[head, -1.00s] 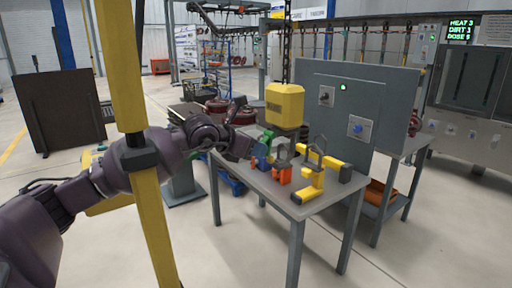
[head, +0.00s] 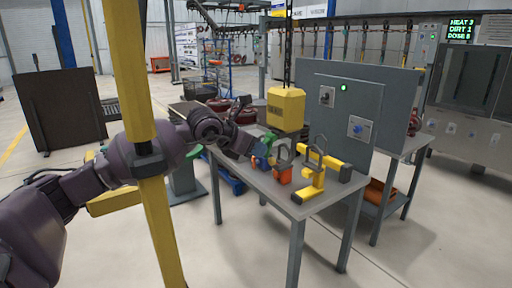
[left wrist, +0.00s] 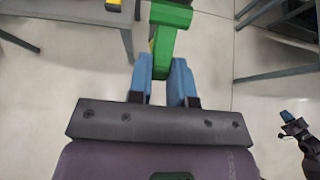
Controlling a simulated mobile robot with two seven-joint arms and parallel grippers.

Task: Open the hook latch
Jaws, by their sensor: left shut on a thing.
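My left gripper (left wrist: 166,78) has blue fingers and is shut on a green piece (left wrist: 170,40), which stands up between them in the left wrist view. I cannot tell whether this green piece is the hook latch. In the head view the left gripper (head: 258,160) reaches over the left edge of the table, beside an orange block with a grey ring (head: 283,174). A green part (head: 268,143) shows just behind the fingers. What looks like my right gripper (left wrist: 288,118) shows small at the lower right of the left wrist view, its opening unclear.
The grey table (head: 268,187) also bears a yellow bracket (head: 318,182) with black ends. A yellow hoist box (head: 286,108) hangs on a chain above it. A grey panel (head: 385,100) stands behind. A yellow post (head: 128,70) crosses the view. Floor in front is open.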

